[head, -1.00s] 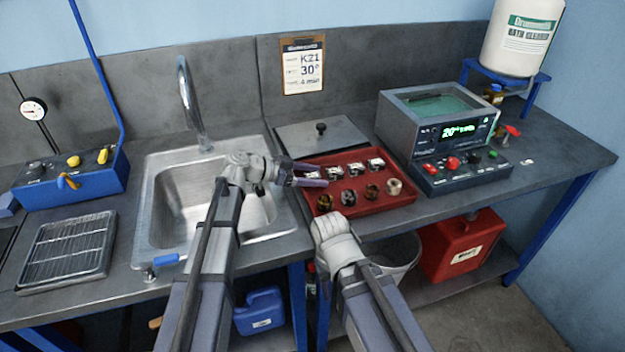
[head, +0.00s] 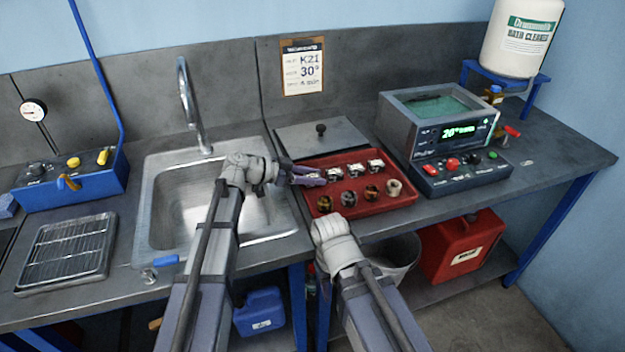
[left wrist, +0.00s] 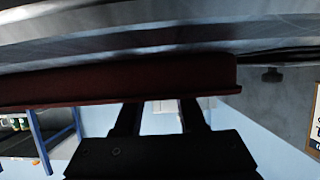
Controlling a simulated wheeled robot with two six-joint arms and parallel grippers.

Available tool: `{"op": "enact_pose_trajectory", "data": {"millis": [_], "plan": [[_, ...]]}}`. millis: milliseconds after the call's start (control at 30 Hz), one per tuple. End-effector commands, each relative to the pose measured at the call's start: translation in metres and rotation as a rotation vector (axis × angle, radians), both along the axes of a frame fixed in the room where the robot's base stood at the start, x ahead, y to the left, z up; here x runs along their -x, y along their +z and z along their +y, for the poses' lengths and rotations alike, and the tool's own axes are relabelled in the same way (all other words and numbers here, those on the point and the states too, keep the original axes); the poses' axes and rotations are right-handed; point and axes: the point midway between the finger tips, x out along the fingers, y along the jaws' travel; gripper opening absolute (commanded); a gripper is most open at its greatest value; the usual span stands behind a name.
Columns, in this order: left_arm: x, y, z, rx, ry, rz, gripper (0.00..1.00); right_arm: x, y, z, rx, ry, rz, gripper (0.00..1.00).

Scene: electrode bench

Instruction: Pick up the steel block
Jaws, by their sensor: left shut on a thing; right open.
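My left gripper (head: 312,178) is at the left end of the red tray (head: 408,200), its fingers pointing right. It is shut on a small shiny steel block (head: 302,170), mostly hidden by the fingers. In the left wrist view, the dark fingers (left wrist: 160,112) reach to the tray's rim (left wrist: 150,95), with a pale patch between them. I cannot tell whether the block touches the tray. My right gripper (head: 328,232) is low in front of the bench edge, open and away from the tray; its fingertips are hard to make out.
Several similar shiny blocks (head: 356,170) stand in the tray's back row, with several dark or pale round pieces (head: 371,193) in front. A flat lid (head: 318,136) lies behind. The bath unit (head: 438,122) stands right, the sink (head: 165,225) left.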

Motion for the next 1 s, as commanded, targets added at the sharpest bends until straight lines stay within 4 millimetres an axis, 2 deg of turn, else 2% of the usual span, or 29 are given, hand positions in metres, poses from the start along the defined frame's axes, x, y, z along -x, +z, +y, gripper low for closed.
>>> {"op": "enact_pose_trajectory", "data": {"millis": [367, 567, 900, 1000], "plan": [[0.0, 0.01, 0.0, 0.001, 0.0, 0.0, 0.0, 0.0, 0.01, 0.0, 0.0, 0.0, 0.0, 0.5], [0.0, 0.033, 0.0, 0.001, -0.001, 0.0, 0.0, 0.0, 0.033, 0.0, 0.0, 0.0, 0.0, 0.5], [0.0, 0.087, 0.0, 0.001, -0.001, 0.001, 0.0, 0.0, 0.086, 0.0, 0.0, -0.001, 0.0, 0.5], [0.0, 0.097, 0.0, 0.001, -0.001, 0.001, 0.0, 0.0, 0.096, 0.0, 0.0, -0.001, 0.0, 0.5]]}}
